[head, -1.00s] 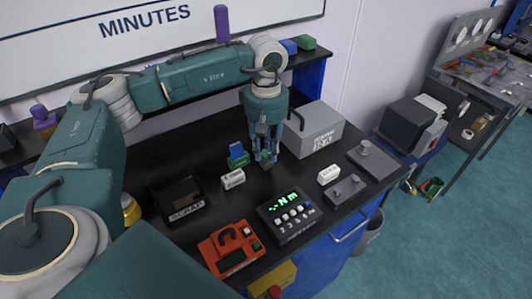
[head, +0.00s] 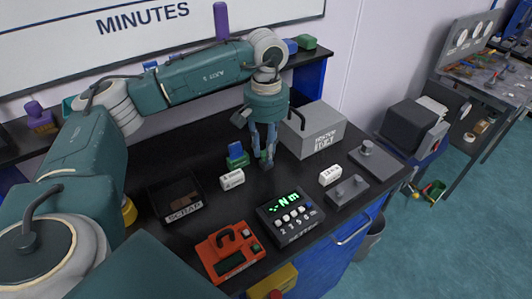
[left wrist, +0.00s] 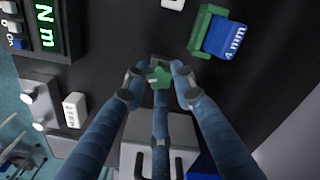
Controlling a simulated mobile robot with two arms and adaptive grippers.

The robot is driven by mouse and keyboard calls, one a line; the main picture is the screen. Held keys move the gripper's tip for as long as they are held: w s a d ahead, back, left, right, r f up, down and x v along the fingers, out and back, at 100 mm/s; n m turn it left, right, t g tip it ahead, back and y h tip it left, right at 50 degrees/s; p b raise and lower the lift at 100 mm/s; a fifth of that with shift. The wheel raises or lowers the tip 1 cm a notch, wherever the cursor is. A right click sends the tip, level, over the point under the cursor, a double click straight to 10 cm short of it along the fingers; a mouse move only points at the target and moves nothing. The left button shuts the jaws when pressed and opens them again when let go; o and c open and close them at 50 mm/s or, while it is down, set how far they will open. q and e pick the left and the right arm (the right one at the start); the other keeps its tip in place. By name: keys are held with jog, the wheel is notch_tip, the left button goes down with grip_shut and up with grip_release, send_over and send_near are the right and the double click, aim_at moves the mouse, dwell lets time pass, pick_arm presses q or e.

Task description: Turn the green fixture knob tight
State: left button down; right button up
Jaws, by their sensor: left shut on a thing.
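The green knob (left wrist: 160,77) is star-shaped and shows between my fingertips in the left wrist view, on a small dark fixture (left wrist: 158,60). My left gripper (left wrist: 160,80) is pointed down over it and shut on it, its blue fingers around the knob's edge. In the head view my left gripper (head: 265,160) is at the middle of the black bench, and its fingers mostly hide the knob and fixture. My right gripper is not in view.
A blue and green block (head: 237,155) and a white block (head: 232,179) stand left of the gripper. A grey box (head: 312,128) is close behind right. A lit Nm meter (head: 290,215), an orange device (head: 230,252) and a scrap tray (head: 184,214) lie nearer.

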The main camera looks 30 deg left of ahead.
pick_arm(q)
jog(key=shift+f+m+b, duration=0.1)
jog(key=shift+m+b, duration=0.4)
jog(key=shift+m, duration=1.7)
jog(key=m+b, duration=0.1)
jog(key=m, duration=0.1)
jog(key=shift+m, duration=1.3)
